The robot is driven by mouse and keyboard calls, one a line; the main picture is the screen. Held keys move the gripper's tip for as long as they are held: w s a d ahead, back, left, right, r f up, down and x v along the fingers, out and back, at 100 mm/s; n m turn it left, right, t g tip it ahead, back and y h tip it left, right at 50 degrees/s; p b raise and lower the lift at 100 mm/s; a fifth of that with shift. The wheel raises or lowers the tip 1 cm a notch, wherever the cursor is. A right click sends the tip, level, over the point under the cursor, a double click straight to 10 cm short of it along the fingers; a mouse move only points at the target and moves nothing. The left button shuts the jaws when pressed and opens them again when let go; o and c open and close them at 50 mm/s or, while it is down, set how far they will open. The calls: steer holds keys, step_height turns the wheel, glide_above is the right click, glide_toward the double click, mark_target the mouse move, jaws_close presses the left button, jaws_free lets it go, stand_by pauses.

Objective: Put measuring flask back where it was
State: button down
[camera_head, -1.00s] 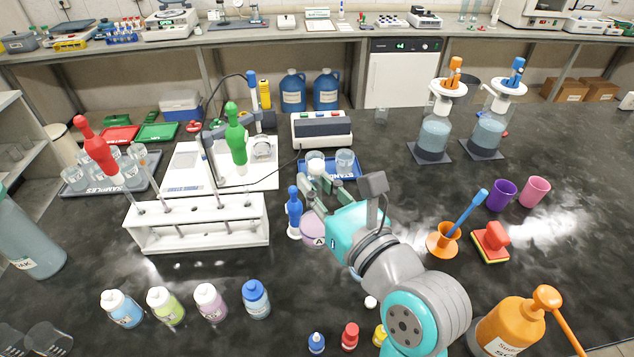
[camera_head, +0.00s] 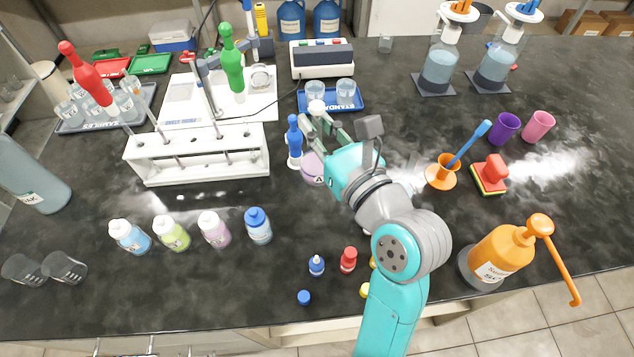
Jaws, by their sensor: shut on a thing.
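The measuring flask (camera_head: 312,168) has a round body with pink liquid and a label with "A". A white stopper (camera_head: 316,106) shows at its top. My gripper (camera_head: 319,122) is shut on the flask's neck, and its fingers and wrist hide much of the neck and the body's right side. The flask looks upright. I cannot tell whether its base touches the bench. A blue-topped white bottle or bulb (camera_head: 294,143) stands close on its left.
A white pipette rack (camera_head: 195,170) stands to the left. A blue tray (camera_head: 352,101) with beakers lies just behind. Several capped bottles (camera_head: 214,230) stand at front left. Bare bench lies between.

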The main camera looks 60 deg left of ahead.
mark_target(318, 173)
step_height(318, 173, down, 12)
steer(key=shift+f, duration=0.15)
stand_by(0.4)
steer(key=shift+f, duration=0.15)
steer(key=c, duration=1.1)
jaws_free()
steer(key=d, duration=0.8)
steer(key=s+d, duration=0.1)
steer(key=d, duration=0.3)
